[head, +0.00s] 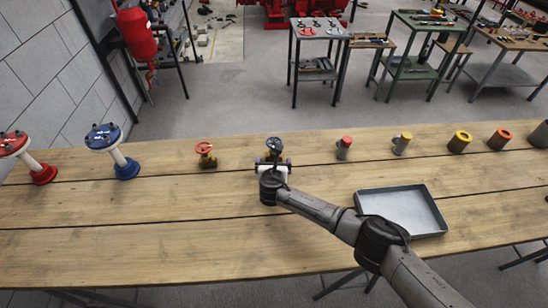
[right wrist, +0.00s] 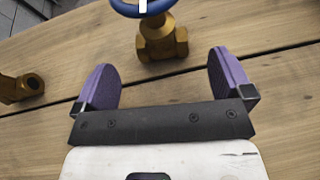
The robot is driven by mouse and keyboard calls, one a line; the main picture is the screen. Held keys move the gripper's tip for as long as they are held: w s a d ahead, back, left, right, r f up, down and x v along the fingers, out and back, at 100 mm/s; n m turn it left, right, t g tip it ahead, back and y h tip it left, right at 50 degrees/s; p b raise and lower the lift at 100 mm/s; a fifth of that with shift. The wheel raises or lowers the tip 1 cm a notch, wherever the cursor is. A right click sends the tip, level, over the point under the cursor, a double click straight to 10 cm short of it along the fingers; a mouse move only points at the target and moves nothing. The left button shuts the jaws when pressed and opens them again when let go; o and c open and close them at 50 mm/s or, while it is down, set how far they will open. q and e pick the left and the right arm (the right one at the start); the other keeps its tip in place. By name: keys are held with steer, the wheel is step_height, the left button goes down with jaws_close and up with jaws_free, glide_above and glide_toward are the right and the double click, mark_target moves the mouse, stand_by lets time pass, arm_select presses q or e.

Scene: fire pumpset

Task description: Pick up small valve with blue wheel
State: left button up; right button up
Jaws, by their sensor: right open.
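The small valve with the blue wheel stands on the wooden table; in the head view its dark-looking wheel (head: 274,143) shows just beyond my right gripper (head: 273,161), which hides most of its body. In the right wrist view the valve's brass body (right wrist: 162,42) is at the top centre, with its blue wheel cut off by the upper edge. My right gripper (right wrist: 161,68) is open, its two purple fingers spread either side of the valve's line. The valve is just ahead of the fingers, and nothing is between them. My left gripper is not in view.
A small red-wheeled valve (head: 206,153) stands to the left, then larger blue-topped (head: 113,149) and red-topped (head: 27,157) pieces. Several capped cylinders, including a red-capped one (head: 344,148), stand to the right. An empty metal tray (head: 402,210) lies nearer. The front left table (head: 130,235) is clear.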

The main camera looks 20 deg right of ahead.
mark_target(274, 157)
steer(key=b+x, duration=0.2)
steer(key=x, duration=0.1)
steer(key=shift+w+f, duration=0.1)
steer(key=shift+f, duration=0.2)
steer(key=shift+b+x, duration=0.75)
steer(key=shift+x, duration=0.15)
steer(key=shift+r, duration=0.1)
steer(key=c, duration=1.4)
steer(key=shift+r, duration=0.1)
